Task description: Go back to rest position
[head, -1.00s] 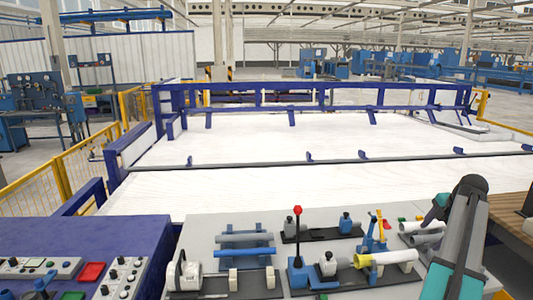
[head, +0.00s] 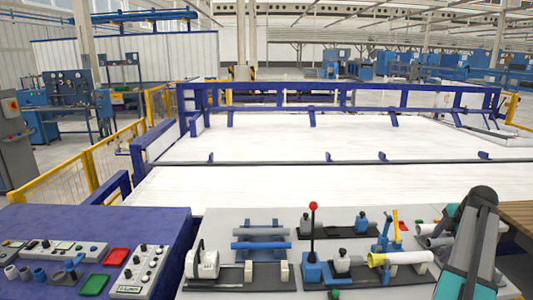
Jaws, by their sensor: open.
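My arm (head: 472,240), with dark joints and teal covers, rises at the right edge of the grey worktable (head: 215,225) in the head view. Its upper part bends over toward several grey pipes (head: 432,238). I cannot make out my gripper or its fingers; they are hidden or outside the picture. A pipe with a yellow end (head: 378,259) lies across a fixture at the front right of the table. A blue pipe (head: 262,245) lies on supports left of the middle.
A red-knobbed lever (head: 312,207) stands upright mid-table. A white-grey machine part (head: 203,262) sits front left. A blue control desk (head: 160,222) with a button panel (head: 140,268) and red and green trays adjoins on the left. Behind lies a wide white surface (head: 300,185) with blue rails.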

